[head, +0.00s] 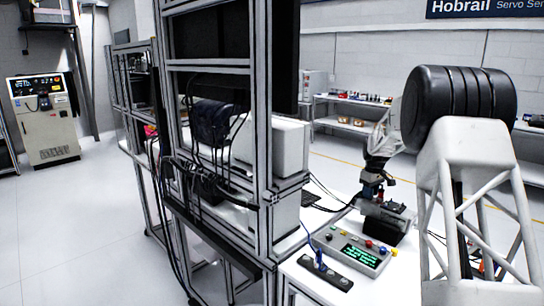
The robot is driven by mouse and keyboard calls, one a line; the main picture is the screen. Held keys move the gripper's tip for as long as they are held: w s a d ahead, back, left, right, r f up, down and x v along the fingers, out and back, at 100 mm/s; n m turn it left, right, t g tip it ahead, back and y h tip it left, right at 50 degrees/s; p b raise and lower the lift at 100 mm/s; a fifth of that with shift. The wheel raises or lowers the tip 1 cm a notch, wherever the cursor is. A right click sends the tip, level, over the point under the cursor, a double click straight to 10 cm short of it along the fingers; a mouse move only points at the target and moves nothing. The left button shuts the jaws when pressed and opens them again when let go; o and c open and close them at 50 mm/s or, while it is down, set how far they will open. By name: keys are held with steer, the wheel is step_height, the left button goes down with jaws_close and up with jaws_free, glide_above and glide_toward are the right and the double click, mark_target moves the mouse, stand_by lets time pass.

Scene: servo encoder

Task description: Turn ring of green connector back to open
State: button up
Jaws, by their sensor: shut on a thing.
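My gripper (375,187) is at the right of the bench, pointing down over a dark block-shaped unit (385,228). It is shut on a small connector ring at the top of this unit. The ring is mostly hidden by the fingers and too small to show its colour or how far it is turned. No green connector can be clearly made out. A blue connector (320,260) with a cable stands upright on a black strip (325,273) at the bench's front, apart from my gripper.
A grey control box (350,250) with coloured buttons and a green-lit display lies left of the dark unit. A metal frame (262,140) with hanging cables rises at the left. A white bench top (300,278) shows bare patches around the black strip.

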steer(key=shift+n, duration=2.8)
steer(key=o, duration=0.5)
steer(key=shift+r, duration=0.15)
steer(key=shift+r, duration=4.3)
